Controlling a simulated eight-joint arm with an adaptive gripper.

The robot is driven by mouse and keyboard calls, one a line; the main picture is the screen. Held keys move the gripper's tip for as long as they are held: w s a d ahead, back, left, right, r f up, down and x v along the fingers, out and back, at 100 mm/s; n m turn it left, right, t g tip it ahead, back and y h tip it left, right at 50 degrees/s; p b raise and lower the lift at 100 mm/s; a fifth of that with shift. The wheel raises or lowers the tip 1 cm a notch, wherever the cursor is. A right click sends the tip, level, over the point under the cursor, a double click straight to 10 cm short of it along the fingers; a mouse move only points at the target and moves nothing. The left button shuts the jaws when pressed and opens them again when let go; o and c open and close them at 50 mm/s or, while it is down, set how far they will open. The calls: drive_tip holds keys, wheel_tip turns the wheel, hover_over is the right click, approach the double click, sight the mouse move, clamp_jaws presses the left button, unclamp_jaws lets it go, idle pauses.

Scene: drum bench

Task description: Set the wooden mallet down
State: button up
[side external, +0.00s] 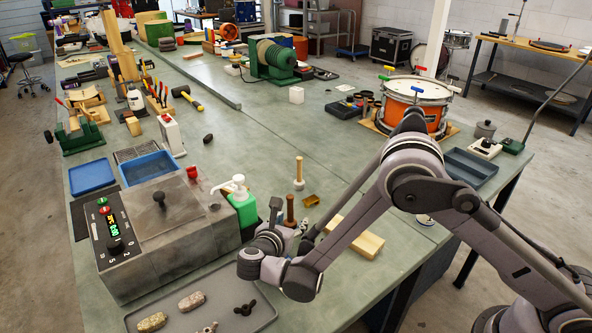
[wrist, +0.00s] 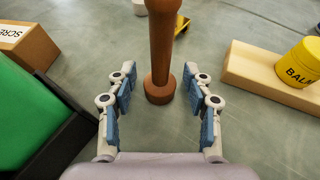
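The wooden mallet (wrist: 161,50) appears to be the reddish-brown turned wooden piece in the wrist view. It stands upright with its round lower end on the bench, and its top is cut off by the frame. In the side view it shows as a brown upright (side external: 290,209) beside my gripper (side external: 278,238). In the wrist view my gripper (wrist: 165,100) is open, with one blue-padded finger on each side of the mallet. Clear gaps show between both pads and the wood. In the side view my fingers are partly hidden by my wrist.
A yellow balm tin (wrist: 302,62) sits on a pale wooden block (wrist: 262,78) at right. A small yellow piece (side external: 311,200) and a pale-handled upright tool (side external: 299,172) stand beyond. A grey tray (side external: 245,318) lies in front.

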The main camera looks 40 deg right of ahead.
drive_tip(key=shift+a+r, duration=0.1)
drive_tip(key=shift+r, duration=0.1)
drive_tip(key=v, duration=1.1)
drive_tip(key=shift+s+a+r, duration=0.1)
drive_tip(key=shift+s+a, duration=0.05)
drive_tip(key=shift+a, duration=0.05)
drive_tip(key=shift+d+r, duration=0.1)
drive_tip(key=shift+r, duration=0.1)
drive_tip(key=s+d+r+m+g+y, duration=0.25)
drive_tip(key=d+r+m+y, duration=0.4)
drive_tip(key=d, duration=0.65)
drive_tip(key=s+d+r+m+t+y, duration=0.1)
drive_tip(key=s+d+m+y, duration=0.1)
drive_tip(key=s+m, duration=0.4)
drive_tip(key=s+d+r+m+t+y, duration=0.1)
drive_tip(key=s+d+r+m+y, duration=0.1)
drive_tip(key=s+d+m, duration=0.2)
drive_tip(key=shift+s+d+m+y, duration=0.3)
drive_tip(key=shift+s+m, duration=1.25)
drive_tip(key=shift+m, duration=2.6)
